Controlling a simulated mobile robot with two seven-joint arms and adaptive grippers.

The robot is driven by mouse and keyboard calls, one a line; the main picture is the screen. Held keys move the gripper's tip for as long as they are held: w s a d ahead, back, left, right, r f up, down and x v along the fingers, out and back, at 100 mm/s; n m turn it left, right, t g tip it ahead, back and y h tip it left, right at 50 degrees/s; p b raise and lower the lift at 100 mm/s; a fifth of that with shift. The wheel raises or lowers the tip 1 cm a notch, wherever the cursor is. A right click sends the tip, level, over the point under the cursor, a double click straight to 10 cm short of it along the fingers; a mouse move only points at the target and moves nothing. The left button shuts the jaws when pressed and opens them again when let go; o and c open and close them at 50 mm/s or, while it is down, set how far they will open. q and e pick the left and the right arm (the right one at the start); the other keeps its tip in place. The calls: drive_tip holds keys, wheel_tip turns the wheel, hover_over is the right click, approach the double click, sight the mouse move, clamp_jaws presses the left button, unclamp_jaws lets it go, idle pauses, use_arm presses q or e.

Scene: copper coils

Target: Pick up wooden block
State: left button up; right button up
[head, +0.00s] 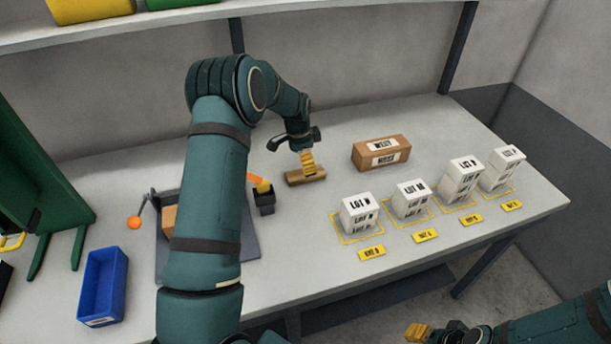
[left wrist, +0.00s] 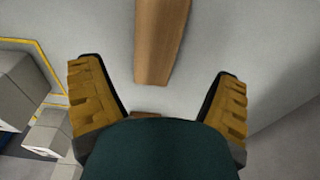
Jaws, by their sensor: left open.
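A small plain wooden block (head: 294,181) lies on the grey table, left of the larger labelled brown box. My left gripper (head: 307,160) points down right over this block; its yellow finger hides part of it. In the left wrist view the left gripper (left wrist: 160,75) has its two yellow fingers wide apart with nothing gripped. A long wooden piece (left wrist: 162,40) shows ahead, between and beyond the fingertips. My right gripper (head: 418,332) shows only partly at the bottom edge; its jaw opening is unclear.
A labelled brown box (head: 372,157) stands behind right. Several white block stacks (head: 360,214) stand in yellow-marked areas along the right. A small black holder (head: 265,205) is near my left arm. A blue bin (head: 101,290) sits front left. Table between block and stacks is clear.

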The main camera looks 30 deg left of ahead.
use_arm(q)
drive_tip(key=f, duration=0.5)
drive_tip(key=shift+d, duration=0.25)
drive_tip(key=shift+s, duration=0.1)
drive_tip(key=c, duration=1.3)
drive_tip(key=shift+o, duration=0.2)
drive_tip(key=shift+r, duration=0.1)
